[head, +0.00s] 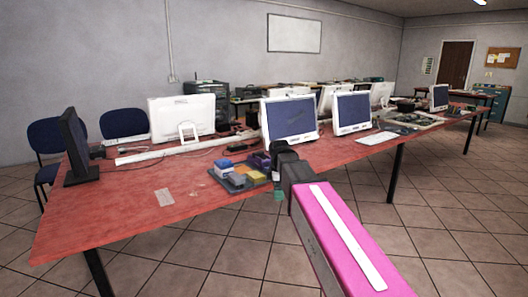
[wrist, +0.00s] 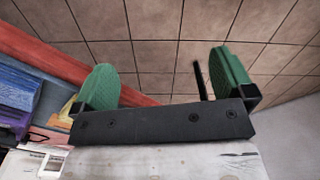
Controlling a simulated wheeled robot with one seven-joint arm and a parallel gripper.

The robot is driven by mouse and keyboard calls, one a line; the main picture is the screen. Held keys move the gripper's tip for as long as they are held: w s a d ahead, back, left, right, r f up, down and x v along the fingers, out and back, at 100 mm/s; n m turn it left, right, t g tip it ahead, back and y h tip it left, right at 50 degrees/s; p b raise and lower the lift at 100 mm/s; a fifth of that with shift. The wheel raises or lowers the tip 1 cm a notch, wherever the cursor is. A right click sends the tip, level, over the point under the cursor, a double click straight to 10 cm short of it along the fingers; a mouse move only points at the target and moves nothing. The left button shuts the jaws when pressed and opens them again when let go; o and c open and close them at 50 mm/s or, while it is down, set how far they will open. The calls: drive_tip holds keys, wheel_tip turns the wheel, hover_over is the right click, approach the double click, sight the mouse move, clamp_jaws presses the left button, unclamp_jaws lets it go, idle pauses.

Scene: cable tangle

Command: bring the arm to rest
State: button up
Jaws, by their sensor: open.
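My gripper (wrist: 165,80) shows in the wrist view with its two green fingers spread wide apart and nothing between them. Floor tiles and a strip of the red table edge show behind the fingers. In the head view my arm, with a pink link and a white strip, reaches in from the lower right. Its dark wrist end is over or just off the front edge of the red table (head: 130,215). A small bit of green finger shows below it, but most of the gripper is hidden there.
A tray of coloured blocks (head: 238,180) lies on the table left of my wrist. White monitors (head: 289,118) and (head: 353,111) stand behind it. A dark monitor (head: 75,150) stands at the far left. A clear tag-like piece (head: 164,197) lies nearer. Open tiled floor (head: 470,220) is at the right.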

drive_tip(key=s+d+f+m, duration=0.6)
drive_tip(key=s+f+m, duration=0.2)
drive_tip(key=f, duration=0.3)
drive_tip(key=s+d+f+m, duration=0.7)
drive_tip(key=s+f+m, duration=0.1)
drive_tip(key=f+m, duration=0.2)
drive_tip(key=shift+f, duration=0.75)
